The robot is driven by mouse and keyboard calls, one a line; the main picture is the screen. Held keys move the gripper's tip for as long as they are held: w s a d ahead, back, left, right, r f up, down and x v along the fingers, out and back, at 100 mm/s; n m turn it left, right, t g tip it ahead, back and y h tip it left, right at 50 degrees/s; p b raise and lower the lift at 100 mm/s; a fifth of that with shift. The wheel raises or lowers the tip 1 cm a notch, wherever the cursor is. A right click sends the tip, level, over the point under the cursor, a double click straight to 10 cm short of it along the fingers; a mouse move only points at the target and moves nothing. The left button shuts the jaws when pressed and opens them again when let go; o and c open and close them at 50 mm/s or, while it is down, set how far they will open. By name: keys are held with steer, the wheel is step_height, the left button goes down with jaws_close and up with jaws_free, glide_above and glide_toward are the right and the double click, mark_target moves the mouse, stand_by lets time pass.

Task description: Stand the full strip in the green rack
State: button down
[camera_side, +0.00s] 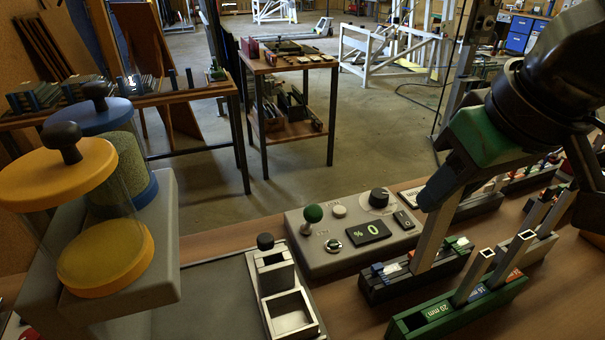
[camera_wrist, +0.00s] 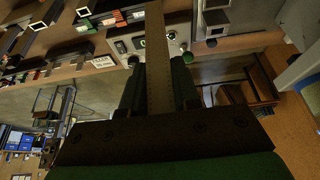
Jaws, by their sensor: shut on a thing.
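My gripper (camera_side: 436,192) is shut on a long pale strip (camera_side: 430,240), which hangs down from the jaws, slightly tilted. The strip's lower end is at a black rack (camera_side: 375,291) with coloured clips; I cannot tell whether it sits in a slot or is in front of it. In the wrist view the strip (camera_wrist: 157,60) runs between the two dark fingers (camera_wrist: 157,90) and shows fine marks along its face. The green rack (camera_side: 435,322), marked 20 mm, stands at the front right, nearer the camera than the black rack. Its near left end looks empty.
Square hollow posts (camera_side: 474,277) stand at the green rack's right part, with more racks behind. A grey control box (camera_side: 335,262) with a green-knobbed lever and a display lies left of the black rack. A metal fixture (camera_side: 283,295) and a yellow-lidded jar (camera_side: 105,265) are further left.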

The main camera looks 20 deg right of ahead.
steer(key=shift+s+d+f, duration=0.35)
steer(key=shift+s+f, duration=0.05)
steer(key=shift+f, duration=0.2)
steer(key=shift+s+d+f, duration=0.35)
steer(key=shift+f, duration=0.2)
steer(key=shift+f, duration=0.1)
steer(key=shift+f, duration=2.8)
step_height(320, 180, down, 6)
stand_by(0.8)
steer(key=c, duration=0.6)
jaws_free()
steer(key=shift+o, duration=0.2)
steer(key=shift+v, duration=2.75)
